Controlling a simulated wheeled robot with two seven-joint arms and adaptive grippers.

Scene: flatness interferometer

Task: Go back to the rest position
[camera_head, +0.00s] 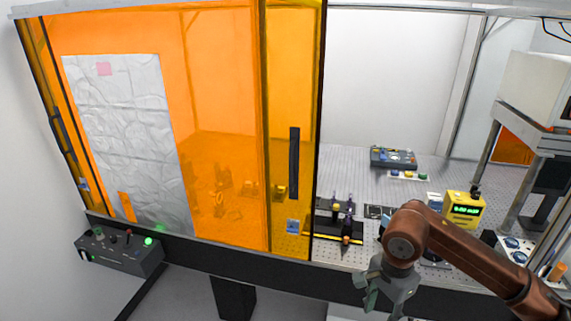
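My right arm comes in from the right edge as a copper-brown link with a grey wrist. My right gripper (378,298) hangs at the lower right, in front of the optical table's (345,252) front edge. Its fingers point down and left; from this angle I cannot tell how far apart they are, and I see nothing between them. My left gripper and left arm are not in this view.
An orange sliding panel (225,120) covers the table's left half; the right half is open. Behind my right arm stand a yellow display box (463,209) and small optics mounts (337,212). A control box (120,252) sits at the lower left.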

